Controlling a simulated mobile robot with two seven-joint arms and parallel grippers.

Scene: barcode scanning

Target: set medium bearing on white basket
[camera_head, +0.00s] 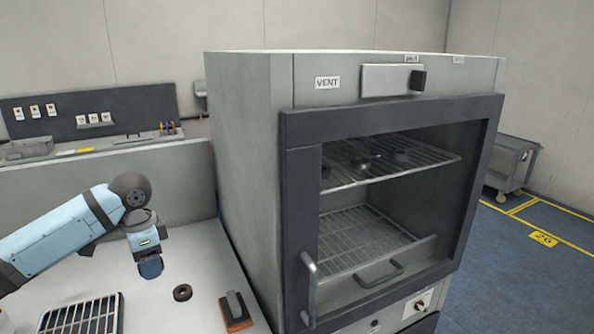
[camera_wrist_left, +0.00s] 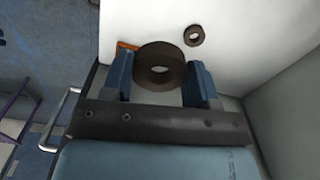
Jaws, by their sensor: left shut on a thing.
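My left gripper (camera_head: 151,267) is over the white worktop, pointing down. In the left wrist view its two blue fingers (camera_wrist_left: 160,74) are shut on a thick dark bearing ring (camera_wrist_left: 160,50). This ring cannot be made out in the head view. A smaller-looking dark ring (camera_head: 182,293) lies on the worktop just right of the gripper; it also shows in the left wrist view (camera_wrist_left: 193,28). A pale-rimmed slatted tray or basket (camera_head: 80,318) is at the lower left, cut off by the frame. I cannot tell whether it is the white basket. My right gripper is out of view.
A brush-like block with an orange base (camera_head: 236,311) lies right of the loose ring. A large grey oven (camera_head: 240,150) with wire racks and a dark-framed door stands at the worktop's right. A low grey wall (camera_head: 170,180) bounds the back.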

